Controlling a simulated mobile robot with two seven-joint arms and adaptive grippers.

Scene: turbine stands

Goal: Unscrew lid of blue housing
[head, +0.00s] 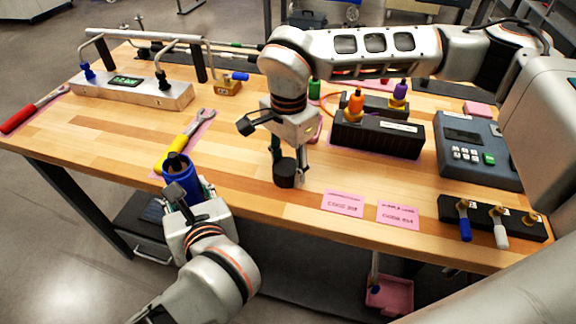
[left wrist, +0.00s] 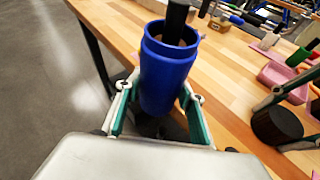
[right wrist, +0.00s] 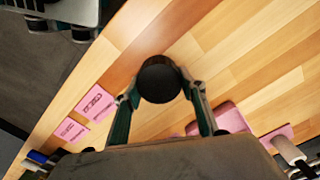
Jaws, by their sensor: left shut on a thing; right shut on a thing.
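The blue housing (head: 181,188) is upright in my left gripper (head: 187,198), at the table's front edge. In the left wrist view the blue housing (left wrist: 166,80) has an open top, and a dark rod-like part (left wrist: 177,22) sticks up out of it. My left gripper's fingers close on its sides. The round black lid (head: 285,173) is apart from the housing, to its right. My right gripper (head: 290,165) points down and is shut on it. The right wrist view shows the lid (right wrist: 159,80) between the fingertips. I cannot tell whether it touches the table.
A yellow wrench (head: 186,140) lies behind the housing. Two pink labels (head: 342,203) lie right of the lid. A black box with connectors (head: 376,137) and a grey-blue device (head: 478,152) stand further right. Bare wood lies between the housing and the lid.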

